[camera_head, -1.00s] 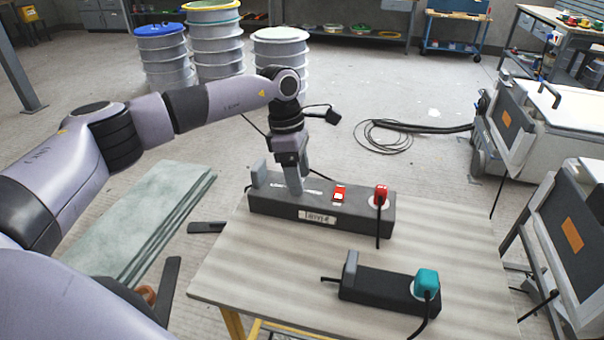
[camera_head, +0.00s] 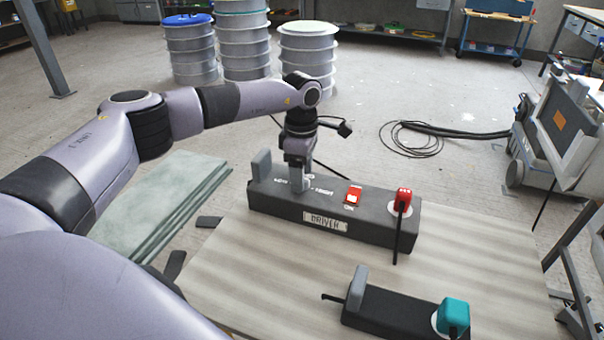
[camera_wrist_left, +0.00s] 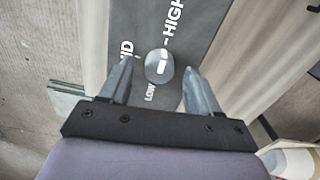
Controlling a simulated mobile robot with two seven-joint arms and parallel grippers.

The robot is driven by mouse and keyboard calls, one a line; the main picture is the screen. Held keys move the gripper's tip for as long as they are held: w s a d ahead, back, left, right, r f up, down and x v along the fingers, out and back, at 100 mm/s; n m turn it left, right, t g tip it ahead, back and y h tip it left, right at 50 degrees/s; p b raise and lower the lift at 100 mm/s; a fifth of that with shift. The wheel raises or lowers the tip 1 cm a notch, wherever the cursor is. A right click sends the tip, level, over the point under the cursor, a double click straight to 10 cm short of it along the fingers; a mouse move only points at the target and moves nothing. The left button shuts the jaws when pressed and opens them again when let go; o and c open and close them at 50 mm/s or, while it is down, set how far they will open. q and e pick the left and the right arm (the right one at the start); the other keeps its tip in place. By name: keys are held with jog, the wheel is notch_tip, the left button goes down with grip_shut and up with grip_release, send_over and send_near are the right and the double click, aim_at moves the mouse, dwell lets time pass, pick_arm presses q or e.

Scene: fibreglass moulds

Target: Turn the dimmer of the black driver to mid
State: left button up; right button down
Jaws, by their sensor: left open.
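The black driver (camera_head: 360,222) is a long dark box on the table, with a DRIVER label, a red switch (camera_head: 353,196) and a red plug (camera_head: 402,200). Its dimmer is a small grey round knob (camera_wrist_left: 154,72) with a white pointer mark, seen in the left wrist view among the words LOW, MID and HIGH. The mark appears to point towards HIGH. My left gripper (camera_wrist_left: 158,88) is open and empty, its fingers on either side of the knob; contact cannot be told. In the head view my left gripper (camera_head: 298,184) points down onto the driver's left half and hides the knob.
A smaller dark box (camera_head: 395,318) with a teal plug (camera_head: 452,316) sits nearer on the table (camera_head: 270,270). Greenish sheets (camera_head: 165,205) lie left of the table. Drums (camera_head: 308,55) and a coiled black cable (camera_head: 415,140) are on the floor behind.

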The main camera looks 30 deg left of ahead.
pick_arm(q)
jog(key=shift+f, duration=0.35)
jog(key=c, duration=1)
jog(key=shift+c, duration=0.2)
